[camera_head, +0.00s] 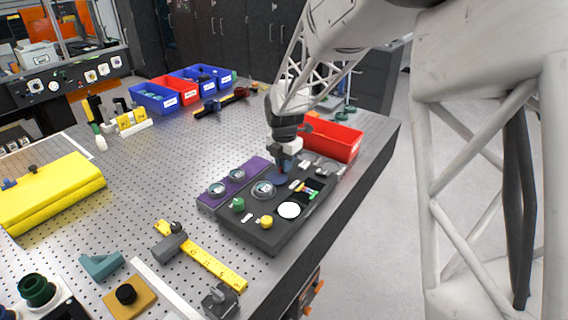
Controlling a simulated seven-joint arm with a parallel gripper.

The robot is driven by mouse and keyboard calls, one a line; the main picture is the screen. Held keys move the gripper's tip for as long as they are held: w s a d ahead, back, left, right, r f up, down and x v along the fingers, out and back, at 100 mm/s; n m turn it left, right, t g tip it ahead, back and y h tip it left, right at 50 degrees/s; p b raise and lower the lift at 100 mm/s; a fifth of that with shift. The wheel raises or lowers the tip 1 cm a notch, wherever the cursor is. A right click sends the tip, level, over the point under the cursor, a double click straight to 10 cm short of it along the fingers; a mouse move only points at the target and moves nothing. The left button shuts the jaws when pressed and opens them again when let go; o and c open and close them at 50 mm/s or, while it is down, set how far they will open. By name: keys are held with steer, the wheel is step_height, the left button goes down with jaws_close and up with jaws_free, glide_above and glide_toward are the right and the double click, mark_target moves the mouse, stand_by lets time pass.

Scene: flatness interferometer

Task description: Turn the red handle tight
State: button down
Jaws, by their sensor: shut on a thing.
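My gripper (284,166) points down at the back part of a black instrument panel (262,237) on the perforated table. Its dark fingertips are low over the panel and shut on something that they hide. I cannot make out a red handle; the gripper covers that spot on the panel. The panel also carries a round gauge (263,189), a green knob (238,204), a yellow knob (266,221) and a white disc (289,210). A purple strip (208,200) with round dials runs along its left side.
A red bin (335,140) stands close behind and right of my gripper. Blue bins (154,98) and another red bin (180,91) stand at the back. A yellow ruler (215,266) and a yellow case (50,193) lie left. The table between is mostly clear.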

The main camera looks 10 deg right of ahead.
stand_by(0.3)
steer(key=c, duration=1.1)
jaws_free()
steer(key=shift+c, duration=0.2)
steer(key=shift+r, duration=3.9)
